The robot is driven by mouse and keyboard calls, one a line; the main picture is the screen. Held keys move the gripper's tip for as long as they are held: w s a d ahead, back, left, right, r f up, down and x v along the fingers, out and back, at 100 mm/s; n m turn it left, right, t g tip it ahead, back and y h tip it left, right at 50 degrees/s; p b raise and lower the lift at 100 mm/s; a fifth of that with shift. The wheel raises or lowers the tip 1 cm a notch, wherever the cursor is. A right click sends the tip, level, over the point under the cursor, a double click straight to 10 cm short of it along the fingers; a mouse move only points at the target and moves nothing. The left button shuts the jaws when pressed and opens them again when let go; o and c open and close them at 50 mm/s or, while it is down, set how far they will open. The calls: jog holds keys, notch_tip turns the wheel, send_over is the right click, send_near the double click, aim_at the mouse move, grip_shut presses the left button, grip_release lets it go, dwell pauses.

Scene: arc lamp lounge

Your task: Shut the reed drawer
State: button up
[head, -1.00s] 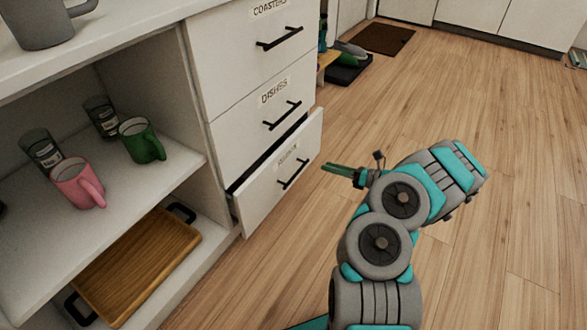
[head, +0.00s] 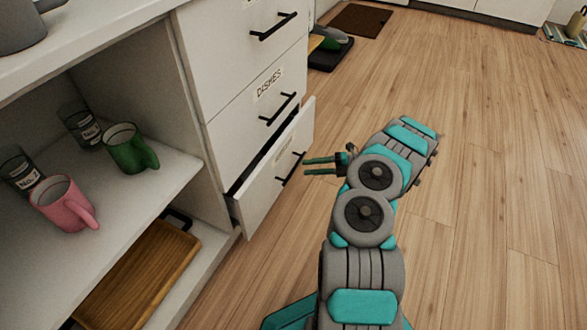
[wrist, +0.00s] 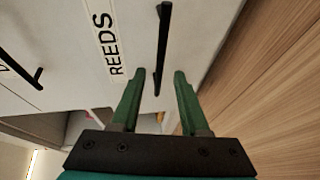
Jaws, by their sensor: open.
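The reed drawer (head: 262,192) is the lowest drawer of the white cabinet and stands partly open, with a dark gap along its top. Its black bar handle (head: 290,169) is on the front. In the wrist view the label REEDS (wrist: 108,38) shows on the drawer front, and the handle (wrist: 163,48) runs up from between my fingertips. My gripper (head: 306,166) is open, close to the handle in the head view. In the wrist view my gripper's green fingers (wrist: 160,74) stand on either side of the handle's near end. I cannot tell whether they touch it.
The dishes drawer (head: 252,97) above is shut. Open shelves at left hold a pink mug (head: 62,203), a green mug (head: 128,150) and dark jars. A wooden tray (head: 140,275) lies on the lower shelf. The wood floor (head: 480,170) at right is clear.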

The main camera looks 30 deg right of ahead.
aim_at(294, 169)
jog(key=x, duration=0.5)
jog(key=shift+w+a+b, duration=0.2)
jog(key=shift+a+b, duration=0.15)
jog(key=shift+b, duration=0.05)
grip_shut()
dwell(1.0)
